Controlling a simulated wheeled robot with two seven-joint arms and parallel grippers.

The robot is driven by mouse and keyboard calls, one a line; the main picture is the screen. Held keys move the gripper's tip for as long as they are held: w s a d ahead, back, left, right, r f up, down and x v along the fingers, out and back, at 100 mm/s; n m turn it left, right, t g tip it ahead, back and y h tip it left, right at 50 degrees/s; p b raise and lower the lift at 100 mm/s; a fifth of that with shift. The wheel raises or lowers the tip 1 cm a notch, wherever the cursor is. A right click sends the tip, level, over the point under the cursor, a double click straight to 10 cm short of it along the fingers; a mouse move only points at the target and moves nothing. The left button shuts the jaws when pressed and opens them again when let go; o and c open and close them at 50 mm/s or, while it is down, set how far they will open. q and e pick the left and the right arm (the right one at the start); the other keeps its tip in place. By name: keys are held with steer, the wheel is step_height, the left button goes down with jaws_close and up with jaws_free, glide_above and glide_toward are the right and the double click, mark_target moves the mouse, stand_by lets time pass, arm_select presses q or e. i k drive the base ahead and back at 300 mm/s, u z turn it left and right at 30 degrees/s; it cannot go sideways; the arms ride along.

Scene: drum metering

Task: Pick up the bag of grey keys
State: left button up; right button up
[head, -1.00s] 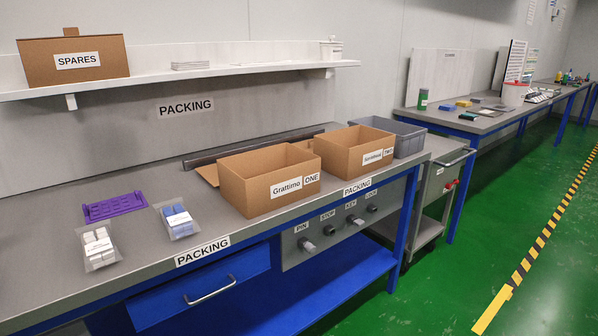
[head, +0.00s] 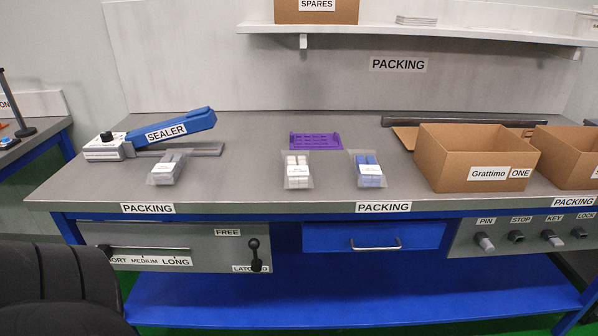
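A clear bag of grey keys (head: 168,168) with a white label lies on the packing bench (head: 245,188), left of centre, just in front of the blue sealer (head: 190,127). A bag of white pieces (head: 297,170) lies at the middle of the bench. A bag of blue pieces (head: 368,169) lies to the right of it. Neither of my grippers shows in the head view.
A purple slotted plate (head: 316,141) lies behind the white bag. An open carton marked Grattimo ONE (head: 488,173) stands at the right, with a second carton (head: 572,158) beside it. The bench front between the bags is clear. A dark rounded shape (head: 50,285) fills the lower left.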

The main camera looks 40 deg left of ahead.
mark_target(166, 173)
steer(key=u, duration=2.6)
steer(key=k, duration=0.5)
steer(key=u, duration=1.1)
steer(key=i, duration=1.7)
steer(key=z, duration=0.9)
